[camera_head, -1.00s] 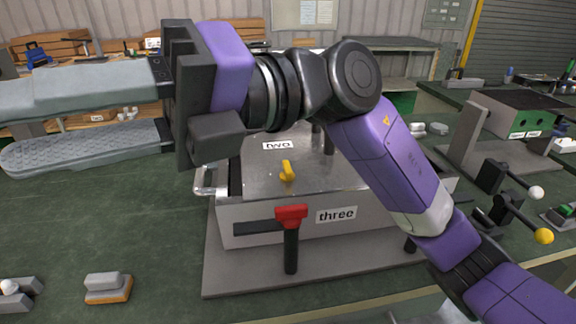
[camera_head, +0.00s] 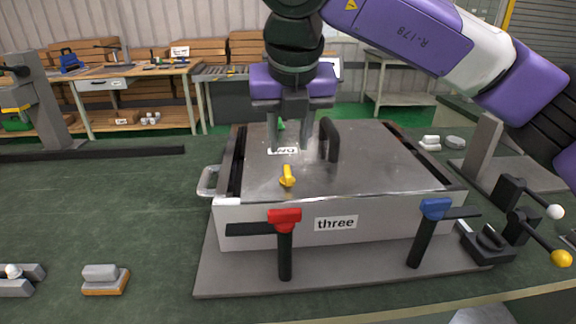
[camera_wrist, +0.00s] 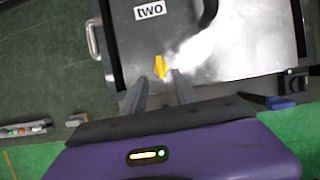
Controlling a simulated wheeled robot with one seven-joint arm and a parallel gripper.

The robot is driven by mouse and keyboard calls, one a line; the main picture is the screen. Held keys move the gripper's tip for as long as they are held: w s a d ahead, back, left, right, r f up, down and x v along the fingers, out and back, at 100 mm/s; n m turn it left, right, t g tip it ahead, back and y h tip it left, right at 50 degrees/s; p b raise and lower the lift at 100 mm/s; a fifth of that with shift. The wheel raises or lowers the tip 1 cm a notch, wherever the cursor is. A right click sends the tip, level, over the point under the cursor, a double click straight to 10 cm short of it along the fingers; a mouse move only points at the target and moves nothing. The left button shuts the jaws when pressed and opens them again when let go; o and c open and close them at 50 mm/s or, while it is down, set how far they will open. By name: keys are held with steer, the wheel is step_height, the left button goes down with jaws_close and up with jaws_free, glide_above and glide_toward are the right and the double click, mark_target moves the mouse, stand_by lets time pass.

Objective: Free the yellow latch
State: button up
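The yellow latch (camera_head: 287,177) is a small turn-knob on the metal lid (camera_head: 375,170) of a grey box, near its front edge. It points roughly front to back. My gripper (camera_head: 290,147) points down over the lid, its two fingers apart and empty. In the head view the fingertips appear behind the yellow latch and partly cover the "two" label. In the wrist view the yellow latch (camera_wrist: 160,67) shows between and just beyond the fingertips (camera_wrist: 158,80). No contact is visible, and the height above the lid is hard to tell.
A red T-handle (camera_head: 285,216) and a blue T-handle (camera_head: 435,208) stand at the box front, beside the "three" label. A black handle (camera_head: 329,139) rises from the lid right of my gripper. A small green part (camera_head: 281,125) shows behind. Levers with white and yellow balls (camera_head: 561,258) stand right.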

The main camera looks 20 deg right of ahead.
mark_target(287, 170)
steer(key=x, duration=0.7)
steer(key=shift+f, duration=0.45)
jaws_close()
